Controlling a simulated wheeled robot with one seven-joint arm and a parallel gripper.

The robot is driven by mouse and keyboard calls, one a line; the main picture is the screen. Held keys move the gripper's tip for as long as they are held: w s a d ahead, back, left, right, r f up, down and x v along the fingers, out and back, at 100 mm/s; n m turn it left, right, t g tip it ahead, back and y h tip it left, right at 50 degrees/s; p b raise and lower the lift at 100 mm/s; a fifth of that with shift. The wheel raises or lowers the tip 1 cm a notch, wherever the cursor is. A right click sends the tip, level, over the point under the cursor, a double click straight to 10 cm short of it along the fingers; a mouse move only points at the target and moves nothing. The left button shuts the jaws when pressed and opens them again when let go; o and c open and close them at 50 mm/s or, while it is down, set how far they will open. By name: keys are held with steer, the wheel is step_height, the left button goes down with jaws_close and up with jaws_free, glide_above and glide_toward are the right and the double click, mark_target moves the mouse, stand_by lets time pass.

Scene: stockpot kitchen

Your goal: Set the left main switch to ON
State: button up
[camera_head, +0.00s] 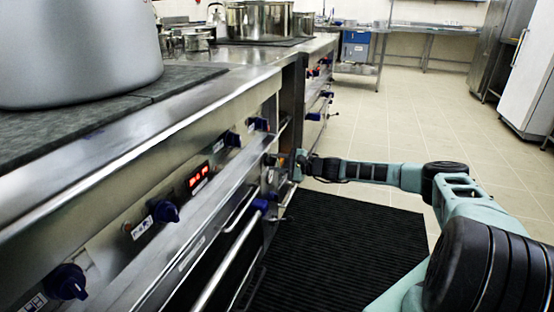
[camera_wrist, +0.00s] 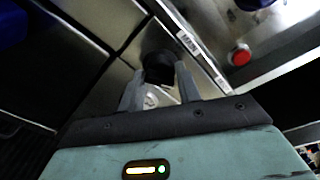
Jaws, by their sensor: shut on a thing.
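In the wrist view, a dark rotary knob (camera_wrist: 158,64), likely the left main switch, sits on the steel front panel. The fingers of my gripper (camera_wrist: 160,86) are on either side of it and shut on it. A pale round plate with marks (camera_wrist: 151,99) shows between the fingers; I cannot read the knob's setting. In the head view, my gripper (camera_head: 299,160) reaches the stove front near its far corner. The knob is not clearly seen there.
A red button (camera_wrist: 239,55) and a white label (camera_wrist: 188,42) are near the knob. Blue knobs (camera_head: 166,211), a red display (camera_head: 197,178) and oven handles (camera_head: 240,210) line the stove front. A large pot (camera_head: 80,50) stands on top. A black mat (camera_head: 345,245) covers the floor.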

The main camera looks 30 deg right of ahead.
steer(key=m+p, duration=0.1)
steer(key=m, duration=0.3)
steer(key=shift+w+d+r+g+y+p, duration=0.1)
steer(key=shift+g+y+p, duration=0.2)
steer(key=shift+g+p, duration=0.1)
steer(key=shift+m, duration=0.3)
steer(key=o, duration=0.9)
steer(key=shift+o, duration=0.2)
steer(key=p+v, duration=0.3)
steer(key=v, duration=1.4)
steer(key=shift+s, duration=0.2)
steer(key=shift+d, duration=0.15)
